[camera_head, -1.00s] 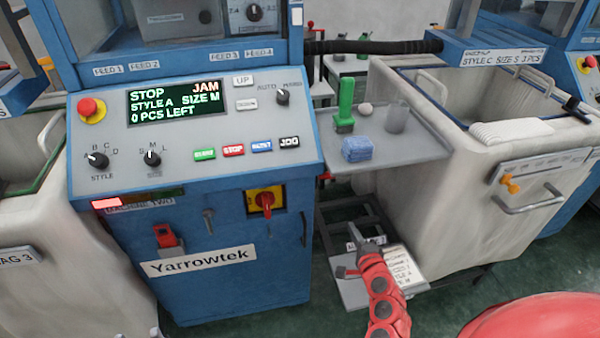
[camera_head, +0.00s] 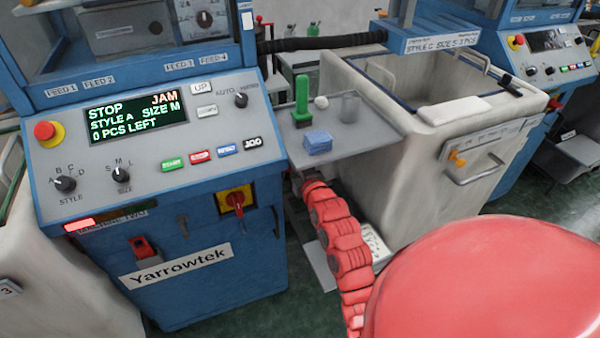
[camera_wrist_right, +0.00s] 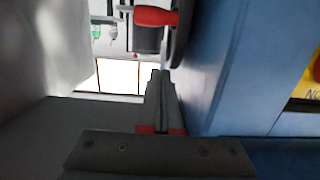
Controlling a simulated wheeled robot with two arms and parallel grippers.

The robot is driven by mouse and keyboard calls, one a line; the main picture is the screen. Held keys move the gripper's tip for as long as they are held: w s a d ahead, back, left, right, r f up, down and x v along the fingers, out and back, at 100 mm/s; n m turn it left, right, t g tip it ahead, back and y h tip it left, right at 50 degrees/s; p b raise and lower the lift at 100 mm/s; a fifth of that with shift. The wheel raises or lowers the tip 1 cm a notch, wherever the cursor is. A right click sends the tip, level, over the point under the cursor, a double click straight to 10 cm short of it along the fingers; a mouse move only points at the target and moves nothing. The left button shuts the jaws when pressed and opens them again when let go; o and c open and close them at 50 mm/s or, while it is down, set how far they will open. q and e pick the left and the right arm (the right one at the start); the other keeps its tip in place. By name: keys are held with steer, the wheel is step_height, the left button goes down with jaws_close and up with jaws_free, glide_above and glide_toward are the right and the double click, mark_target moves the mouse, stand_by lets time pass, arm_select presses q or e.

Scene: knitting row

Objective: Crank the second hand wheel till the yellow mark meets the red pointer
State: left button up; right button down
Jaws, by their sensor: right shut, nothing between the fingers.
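The blue machine (camera_head: 190,285), with its label strip partly legible as two, shows STOP and JAM on its screen (camera_head: 136,114). In the right wrist view a dark wheel (camera_wrist_right: 178,38) stands edge-on against the machine's blue side panel (camera_wrist_right: 219,60), with a red handle (camera_wrist_right: 155,16) sticking out. My right gripper (camera_wrist_right: 161,74) is shut and empty, just short of the wheel and handle, and appears apart from them. In the head view my right arm reaches into the gap beside the machine, its gripper hidden. No yellow mark or red pointer can be made out. My left gripper is out of view.
A grey shelf (camera_head: 345,143) over the gap holds a green-handled brush (camera_head: 302,100), a blue cloth (camera_head: 318,142) and a clear cup (camera_head: 350,106). A cream bin (camera_head: 420,165) stands to the right. The machine has a red-and-yellow switch (camera_head: 237,200).

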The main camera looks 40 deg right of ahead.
steer(key=w+f, duration=0.1)
steer(key=f, duration=0.2)
steer(key=w+f, duration=0.1)
steer(key=shift+w+d+f, duration=0.2)
steer(key=shift+w+d, duration=0.1)
steer(key=f+b, duration=0.1)
steer(key=b, duration=0.3)
steer(key=shift+f, duration=0.2)
